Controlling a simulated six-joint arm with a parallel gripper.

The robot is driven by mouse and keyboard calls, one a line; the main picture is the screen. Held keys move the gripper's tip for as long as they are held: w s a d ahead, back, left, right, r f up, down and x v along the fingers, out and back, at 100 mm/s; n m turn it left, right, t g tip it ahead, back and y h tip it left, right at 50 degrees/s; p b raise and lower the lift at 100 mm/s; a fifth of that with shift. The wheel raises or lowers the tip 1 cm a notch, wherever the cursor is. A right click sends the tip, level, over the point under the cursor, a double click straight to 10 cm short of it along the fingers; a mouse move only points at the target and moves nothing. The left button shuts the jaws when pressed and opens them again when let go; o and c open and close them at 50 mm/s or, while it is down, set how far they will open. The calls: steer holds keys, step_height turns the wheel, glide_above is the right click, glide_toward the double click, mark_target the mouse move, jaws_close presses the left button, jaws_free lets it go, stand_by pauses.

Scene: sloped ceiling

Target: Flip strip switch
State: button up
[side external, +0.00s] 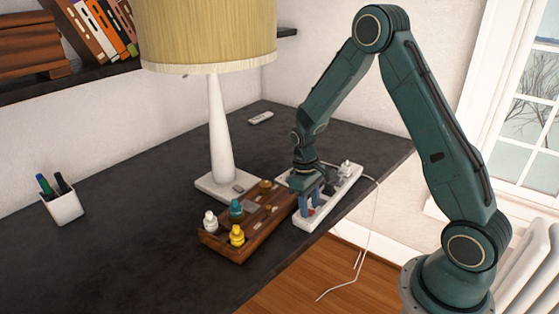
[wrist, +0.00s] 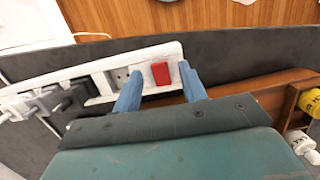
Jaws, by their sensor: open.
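A white power strip (side external: 349,184) lies on the dark desk near its front right edge. In the wrist view the strip (wrist: 105,82) runs from lower left to upper right, with a red switch (wrist: 160,73) near its right end. My gripper (side external: 309,208) is over the switch end of the strip, pointing down. Its two blue fingers (wrist: 160,88) are open, one on each side of the red switch in the picture, with nothing between them that is clearly gripped. I cannot tell whether a finger touches the switch. Dark plugs (wrist: 55,98) sit in the strip's left part.
A wooden tray (side external: 230,246) with white, teal and yellow bottles stands left of the strip. A lamp (side external: 219,150) stands behind it. A white cord (side external: 369,235) hangs over the desk edge. A pen cup (side external: 63,206) and a remote (side external: 260,117) lie farther off.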

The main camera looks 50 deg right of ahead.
step_height(320, 180, up, 13)
steer(key=w, duration=0.2)
stand_by(0.4)
steer(key=shift+r, duration=0.15)
steer(key=s+a+r+t, duration=0.3)
steer(key=s+a+r, duration=0.4)
steer(key=r, duration=0.4)
steer(key=s+a+r+t, duration=0.1)
steer(key=s+a+t, duration=0.1)
steer(key=s, duration=0.5)
steer(key=s+a+r+t, duration=0.1)
steer(key=s+t, duration=0.1)
steer(key=s, duration=0.5)
steer(key=shift+a+r, duration=0.2)
steer(key=shift+a, duration=0.15)
